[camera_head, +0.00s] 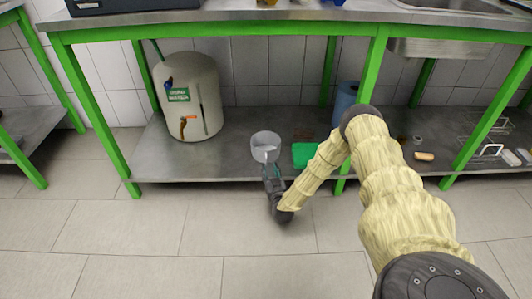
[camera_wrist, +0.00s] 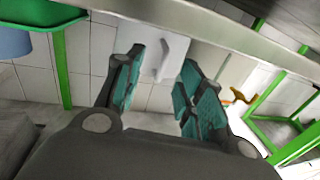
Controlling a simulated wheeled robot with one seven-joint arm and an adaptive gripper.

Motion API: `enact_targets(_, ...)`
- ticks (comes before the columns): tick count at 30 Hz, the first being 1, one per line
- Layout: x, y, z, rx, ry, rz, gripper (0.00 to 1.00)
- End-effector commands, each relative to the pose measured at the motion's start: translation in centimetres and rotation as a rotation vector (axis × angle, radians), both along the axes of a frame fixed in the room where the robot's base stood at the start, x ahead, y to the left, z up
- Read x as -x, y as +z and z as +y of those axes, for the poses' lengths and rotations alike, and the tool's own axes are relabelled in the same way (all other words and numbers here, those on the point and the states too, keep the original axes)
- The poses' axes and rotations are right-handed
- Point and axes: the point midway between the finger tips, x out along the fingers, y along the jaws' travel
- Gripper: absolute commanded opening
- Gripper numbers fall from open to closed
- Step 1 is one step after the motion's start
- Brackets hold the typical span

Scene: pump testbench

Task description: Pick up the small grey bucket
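The small grey bucket (camera_head: 265,139) stands on the lower metal shelf, near its front edge, in the head view. My gripper (camera_head: 269,168) reaches in from the front, just before the bucket's near side. In the wrist view my gripper (camera_wrist: 158,85) has its two teal-padded fingers spread apart. A pale grey surface with an upright ridge, likely the bucket with its handle (camera_wrist: 165,57), shows between and beyond the fingers. I cannot tell whether either finger touches it.
A white water tank (camera_head: 190,97) with an orange tap stands left on the lower shelf (camera_head: 230,165). A green item (camera_head: 305,155) lies right of the bucket, with a blue object (camera_head: 344,99) behind. Green table legs (camera_head: 90,110) flank the space. The floor in front is clear.

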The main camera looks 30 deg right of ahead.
Motion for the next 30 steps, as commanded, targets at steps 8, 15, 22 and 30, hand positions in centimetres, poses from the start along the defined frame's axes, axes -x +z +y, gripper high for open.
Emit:
enact_targets(8,-1.9,-0.1,-0.7,-0.002,-0.002,-0.002,0.38)
enact_targets(15,-4.5,0.0,-1.6,0.0,-0.001,0.0,0.38)
enact_targets(22,-5.3,0.2,-1.8,-0.001,0.0,0.002,0.38)
enact_targets(30,-5.2,0.2,-1.8,0.0,0.0,0.001,0.13)
